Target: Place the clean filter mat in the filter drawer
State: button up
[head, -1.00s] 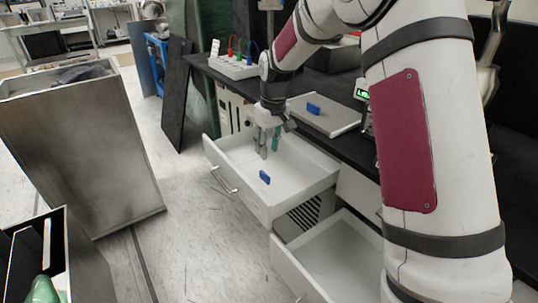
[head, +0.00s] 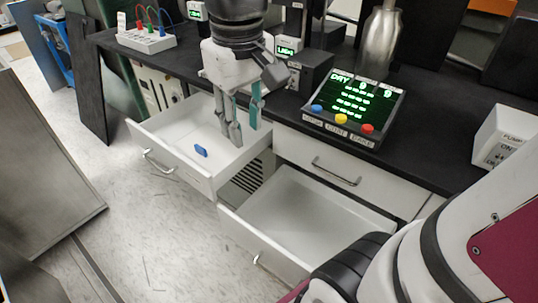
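The upper white drawer (head: 160,132) is pulled out at the left, and a second white drawer (head: 245,236) below and to its right is open and looks empty. A small blue tab (head: 200,151) stands inside the upper drawer near its front; a white mat under it cannot be told from the white drawer floor. My gripper (head: 243,124) points down over the rear right part of the upper drawer, its fingers apart with nothing visible between them. The bench behind my gripper is hidden, and no filter mat shows there now.
A panel (head: 354,108) with green readouts and coloured buttons stands on the black bench. A steel bottle (head: 379,44) stands behind it. A box with coloured cables (head: 148,40) is at the left. A closed drawer (head: 340,168) lies right of the upper one.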

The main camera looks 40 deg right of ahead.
jog(key=s+f+m, duration=0.1)
jog(key=s+f, duration=0.1)
jog(key=s, duration=1.5)
jog(key=shift+s+f, duration=0.35)
jog(key=shift+a, duration=0.1)
notch_tip(320, 180, up, 20)
jog(key=t+p, duration=0.3)
jog(key=p, duration=1.5)
jog(key=shift+a+r+p, duration=0.2)
jog(key=shift+r+p, duration=0.05)
jog(key=shift+p, duration=0.15)
jog(key=shift+w, duration=0.15)
